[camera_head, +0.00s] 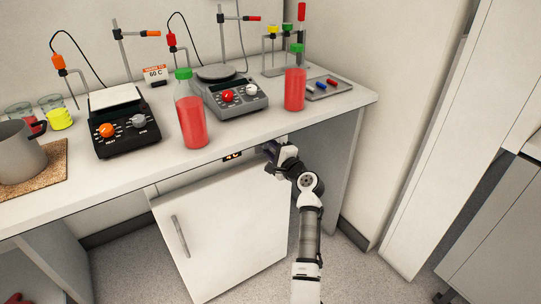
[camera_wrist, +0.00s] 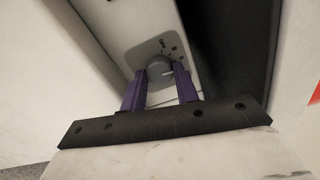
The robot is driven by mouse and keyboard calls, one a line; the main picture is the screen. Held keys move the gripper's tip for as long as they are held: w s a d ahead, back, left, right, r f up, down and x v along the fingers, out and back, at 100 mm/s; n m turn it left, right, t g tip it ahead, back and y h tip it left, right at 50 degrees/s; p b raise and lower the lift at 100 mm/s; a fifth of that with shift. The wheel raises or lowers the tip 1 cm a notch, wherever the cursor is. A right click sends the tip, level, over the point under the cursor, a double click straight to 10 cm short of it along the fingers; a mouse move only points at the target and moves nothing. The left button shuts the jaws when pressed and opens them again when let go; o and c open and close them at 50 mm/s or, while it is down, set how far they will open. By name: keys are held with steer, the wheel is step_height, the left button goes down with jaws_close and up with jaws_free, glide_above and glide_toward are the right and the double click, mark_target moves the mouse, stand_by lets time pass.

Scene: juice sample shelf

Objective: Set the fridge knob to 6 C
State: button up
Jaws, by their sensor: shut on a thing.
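The small white fridge (camera_head: 225,232) stands under the bench, with a grey door handle at its left side. A red-on-black display (camera_head: 232,156) at its top edge seems to read 4 C, though it is small. In the head view my gripper (camera_head: 272,153) reaches the fridge's upper right, just under the bench edge, and hides the knob.
The white bench (camera_head: 240,133) overhangs the fridge. The floor to the right of my arm is clear.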

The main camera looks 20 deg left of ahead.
steer(key=shift+f+n+b, duration=0.1)
steer(key=shift+n+b, duration=0.45)
steer(key=shift+n, duration=0.05)
steer(key=o, duration=1)
steer(key=shift+c, duration=0.2)
steer(key=b+v, duration=0.1)
steer(key=v, duration=1.2)
steer(key=shift+s+d, duration=0.25)
steer(key=shift+d, duration=0.05)
